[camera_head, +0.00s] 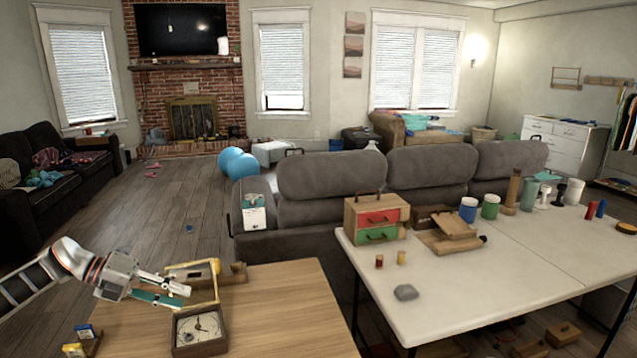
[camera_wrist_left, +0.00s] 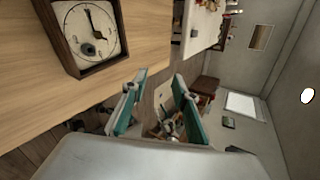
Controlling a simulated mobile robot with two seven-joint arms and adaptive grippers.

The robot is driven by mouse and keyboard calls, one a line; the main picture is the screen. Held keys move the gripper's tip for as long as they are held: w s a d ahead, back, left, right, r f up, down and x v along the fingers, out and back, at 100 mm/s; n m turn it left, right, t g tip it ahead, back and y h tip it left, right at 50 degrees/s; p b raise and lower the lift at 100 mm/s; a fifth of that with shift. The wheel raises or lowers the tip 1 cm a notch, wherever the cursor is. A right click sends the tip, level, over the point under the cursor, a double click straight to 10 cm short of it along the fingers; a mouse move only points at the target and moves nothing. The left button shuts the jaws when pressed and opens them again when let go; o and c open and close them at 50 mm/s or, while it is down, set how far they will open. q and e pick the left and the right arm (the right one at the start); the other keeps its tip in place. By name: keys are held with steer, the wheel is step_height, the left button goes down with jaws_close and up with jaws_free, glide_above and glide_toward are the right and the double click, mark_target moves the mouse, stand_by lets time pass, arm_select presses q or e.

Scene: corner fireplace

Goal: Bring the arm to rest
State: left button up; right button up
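My left arm comes in from the left in the head view. Its gripper (camera_head: 180,296) is over the wooden table (camera_head: 285,300), its fingers apart and nothing seen between them. In the left wrist view the two teal-padded fingers (camera_wrist_left: 158,98) stand apart with an open gap. My right gripper is in neither view.
Small blue and yellow items (camera_head: 80,342) lie at the table's left front. A white table (camera_head: 470,275) holding drawers (camera_head: 376,218) and cups stands right. The wooden table's right half is clear.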

arm_select(q)
steer(key=s+d+f+n+t+h, duration=0.1)
steer(key=s+d+f+n+t, duration=0.25)
steer(key=d, duration=0.55)
steer(key=s+d+f+n+t+h, duration=0.1)
steer(key=s+d+f+n+t, duration=0.15)
steer(key=d+f+n, duration=0.4)
steer(key=s+d+f+n+t+h, duration=0.15)
steer(key=s+d, duration=0.25)
steer(key=d, duration=0.6)
steer(key=s+a+f+n+y, duration=0.4)
steer(key=s+f+n+y, duration=0.2)
steer(key=s, duration=0.5)
steer(key=s+a+f+n+y, duration=0.5)
steer(key=s+f+n, duration=0.5)
steer(key=s+n, duration=0.2)
steer(key=shift+s+f+n+y, duration=0.25)
steer(key=shift+n+y, duration=0.1)
steer(key=shift+y, duration=0.1)
